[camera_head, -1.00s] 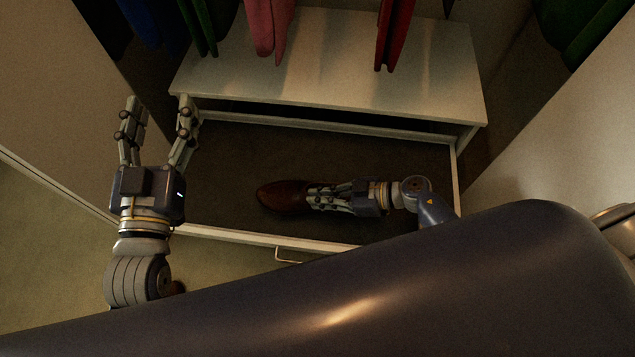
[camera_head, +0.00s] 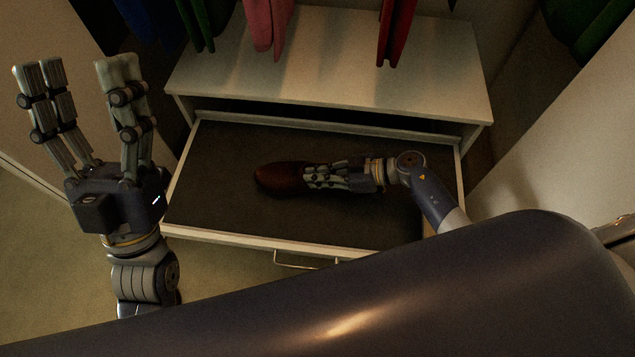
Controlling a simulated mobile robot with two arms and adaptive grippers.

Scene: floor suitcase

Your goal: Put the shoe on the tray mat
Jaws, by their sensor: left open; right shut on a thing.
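A brown shoe (camera_head: 277,178) is over the dark mat of the pulled-out tray (camera_head: 230,208), near its middle, toe pointing left. My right gripper (camera_head: 312,177) is shut on the shoe from the right and hides its rear part. I cannot tell whether the shoe touches the mat. My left gripper (camera_head: 85,75) is open and empty, raised to the left of the tray, with its fingers pointing up in the picture.
A white shelf top (camera_head: 325,75) overhangs the tray's back edge. Clothes (camera_head: 270,25) hang above it. A pale panel (camera_head: 570,140) stands at the right. The tray's front has a handle (camera_head: 295,262). The mat is bare around the shoe.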

